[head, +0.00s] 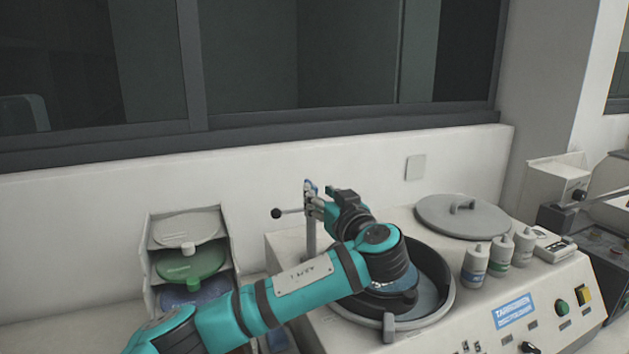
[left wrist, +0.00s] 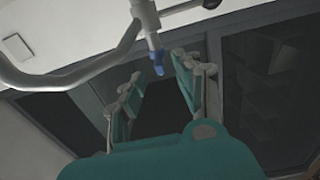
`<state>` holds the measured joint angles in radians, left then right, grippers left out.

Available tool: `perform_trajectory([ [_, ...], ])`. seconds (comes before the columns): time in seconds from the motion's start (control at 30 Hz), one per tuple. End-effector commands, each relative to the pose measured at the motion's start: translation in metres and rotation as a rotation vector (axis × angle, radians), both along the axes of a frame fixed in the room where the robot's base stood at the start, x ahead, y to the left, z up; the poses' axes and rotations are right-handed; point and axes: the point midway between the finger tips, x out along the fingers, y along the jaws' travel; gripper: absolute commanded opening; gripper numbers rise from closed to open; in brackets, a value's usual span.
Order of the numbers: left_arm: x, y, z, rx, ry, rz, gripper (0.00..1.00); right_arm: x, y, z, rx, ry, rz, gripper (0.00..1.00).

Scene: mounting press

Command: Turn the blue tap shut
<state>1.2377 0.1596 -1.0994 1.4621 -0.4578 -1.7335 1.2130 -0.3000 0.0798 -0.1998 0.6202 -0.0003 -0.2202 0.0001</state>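The blue tap (head: 309,185) stands at the top of a grey metal post (head: 310,236) behind the round basin in the head view. Contact cannot be told. My right gripper is out of view.
My left arm passes over the round basin (head: 445,300). A grey lid (head: 462,216) lies to its right, with several bottles (head: 475,265) in front. A rack of coloured discs (head: 190,262) stands left. A rod with a black ball (head: 276,213) juts left from the post.

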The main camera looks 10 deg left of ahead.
Motion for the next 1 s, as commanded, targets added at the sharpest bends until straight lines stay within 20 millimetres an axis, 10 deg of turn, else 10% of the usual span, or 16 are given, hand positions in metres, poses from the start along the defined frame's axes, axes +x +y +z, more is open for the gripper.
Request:
perform_trajectory([
  [0.6,0.033,0.022,0.000,0.000,0.000,0.000,0.34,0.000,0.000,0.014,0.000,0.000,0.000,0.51],
  [1.0,0.033,0.022,-0.001,-0.001,0.001,0.000,0.00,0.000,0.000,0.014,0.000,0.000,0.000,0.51],
])
